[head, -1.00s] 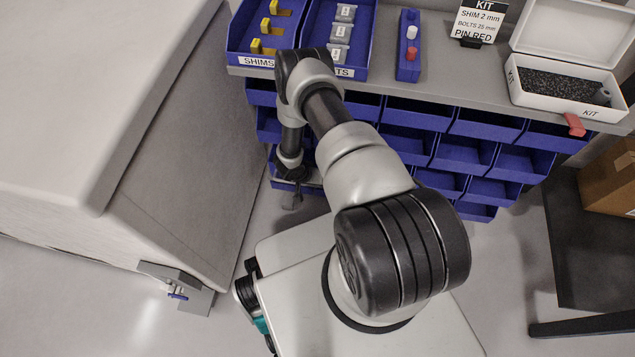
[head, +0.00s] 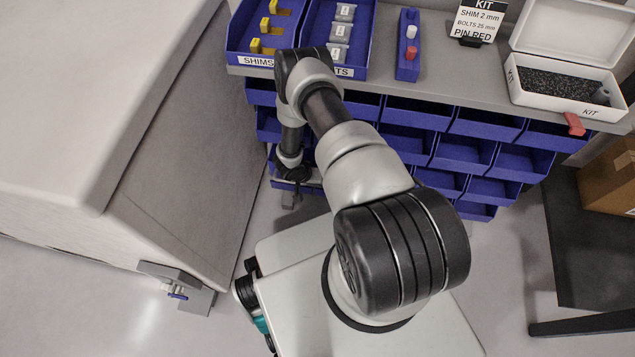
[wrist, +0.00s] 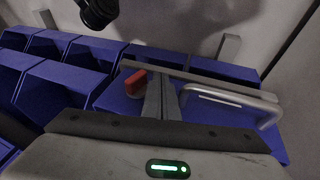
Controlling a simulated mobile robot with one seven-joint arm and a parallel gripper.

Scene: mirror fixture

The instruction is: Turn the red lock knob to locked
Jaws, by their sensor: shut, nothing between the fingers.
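The red lock knob (wrist: 135,82) shows in the wrist view as a short red bar on a blue front, just left of my fingertips. My gripper (wrist: 163,80) is shut and empty, its two grey fingers together. The fingers are beside the knob, not around it; whether they touch it I cannot tell. A pale bar handle (wrist: 235,97) is on the same blue front, to the right of the fingers. In the head view my gripper (head: 289,198) is low at the left end of the bench, and the knob there is hidden behind my arm.
Rows of blue bins (head: 465,152) fill the bench front, and more bins (wrist: 50,92) lie left of the knob. A large pale cabinet (head: 185,150) stands close left of my arm. A red tab (head: 574,124) hangs at the bench's right edge. Open floor shows below the bins.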

